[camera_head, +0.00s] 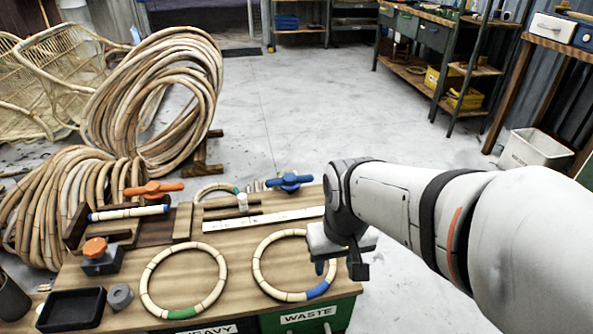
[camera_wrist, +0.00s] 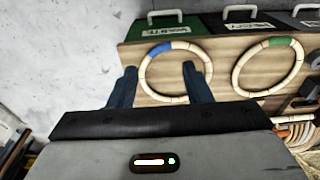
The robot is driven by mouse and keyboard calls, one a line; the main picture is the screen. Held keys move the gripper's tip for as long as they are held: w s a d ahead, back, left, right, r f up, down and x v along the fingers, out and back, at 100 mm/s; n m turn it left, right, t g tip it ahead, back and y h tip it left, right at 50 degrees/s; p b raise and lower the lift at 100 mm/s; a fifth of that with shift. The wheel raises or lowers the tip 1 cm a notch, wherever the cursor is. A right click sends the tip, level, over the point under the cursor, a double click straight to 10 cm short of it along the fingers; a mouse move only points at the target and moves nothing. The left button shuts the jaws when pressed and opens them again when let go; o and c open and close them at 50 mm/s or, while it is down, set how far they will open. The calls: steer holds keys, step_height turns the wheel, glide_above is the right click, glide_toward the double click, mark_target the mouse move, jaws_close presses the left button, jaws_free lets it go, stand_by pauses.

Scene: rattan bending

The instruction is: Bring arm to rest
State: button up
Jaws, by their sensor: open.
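My arm reaches in from the right of the head view. My gripper (camera_head: 340,270) hangs above the right end of the wooden workbench (camera_head: 235,265), close to a rattan ring with a blue band (camera_head: 255,272). In the wrist view my gripper (camera_wrist: 160,70) has its two dark fingers spread apart with nothing between them. The blue-banded ring (camera_wrist: 142,84) shows beyond the fingertips there. I cannot tell the exact height of the fingers over the bench.
A green-banded ring (camera_head: 144,285) lies left of the blue-banded one. Orange (camera_head: 154,189) and blue (camera_head: 288,180) clamp handles stand toward the back of the bench. Rattan coils (camera_head: 160,100) fill the left. A green bin labelled WASTE (camera_head: 308,316) is at the bench front. The middle floor is clear.

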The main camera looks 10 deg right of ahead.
step_height(320, 180, up, 32)
steer(key=t+p, duration=0.1)
steer(key=p, duration=2.7)
steer(key=shift+s+f, duration=0.2)
